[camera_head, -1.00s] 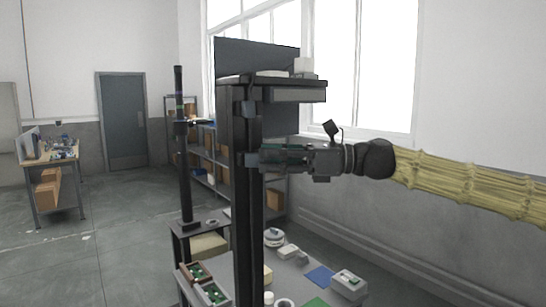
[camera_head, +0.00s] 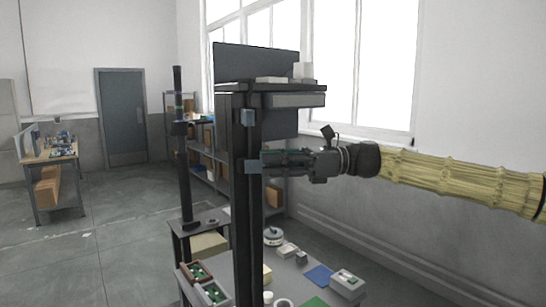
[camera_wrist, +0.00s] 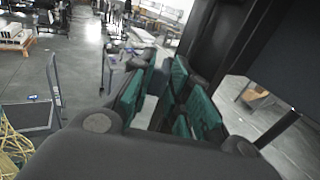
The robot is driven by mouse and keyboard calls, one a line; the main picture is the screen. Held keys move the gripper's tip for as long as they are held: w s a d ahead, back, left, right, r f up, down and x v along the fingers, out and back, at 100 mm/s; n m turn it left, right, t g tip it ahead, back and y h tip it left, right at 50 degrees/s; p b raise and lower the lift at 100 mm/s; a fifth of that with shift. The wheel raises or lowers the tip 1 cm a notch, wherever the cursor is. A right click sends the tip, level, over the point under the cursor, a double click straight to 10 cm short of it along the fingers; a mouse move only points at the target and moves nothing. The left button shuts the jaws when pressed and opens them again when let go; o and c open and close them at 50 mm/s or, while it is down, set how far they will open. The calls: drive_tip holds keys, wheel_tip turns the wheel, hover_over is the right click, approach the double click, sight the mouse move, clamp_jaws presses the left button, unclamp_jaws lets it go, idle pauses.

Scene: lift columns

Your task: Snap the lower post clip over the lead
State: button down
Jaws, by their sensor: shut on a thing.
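The lower post clip (camera_head: 253,167) is a small grey-blue block on the dark upright post (camera_head: 248,220). My gripper (camera_head: 266,162) comes in from the right at the clip's height, its fingertips shut on the clip at the post. In the wrist view, my gripper (camera_wrist: 158,95) shows its green-padded fingers beside the dark post (camera_wrist: 222,35); the clip between them is not clear there. A second, upper clip (camera_head: 248,117) sits higher on the post. I cannot make out the lead against the dark post, nor whether the clip is over it.
A shelf with a box (camera_head: 304,70) tops the post, above my gripper. A grey table (camera_head: 292,280) with trays and small parts stands below. Another dark post (camera_head: 184,160) stands behind to the left. Floor at the left is open.

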drive_tip(key=shift+w+a+f+n+g+h+p, duration=0.1)
drive_tip(key=shift+w+n+g+h+p, duration=0.25)
drive_tip(key=shift+n+g+p, duration=0.65)
drive_tip(key=shift+w+n+g+h+p, duration=0.25)
drive_tip(key=shift+w+n+g+p, duration=0.2)
drive_tip(key=shift+g+p, duration=0.55)
drive_tip(key=shift+g, duration=0.4)
drive_tip(key=c, duration=1.5)
unclamp_jaws()
drive_tip(key=shift+s, duration=0.1)
drive_tip(key=v, duration=0.8)
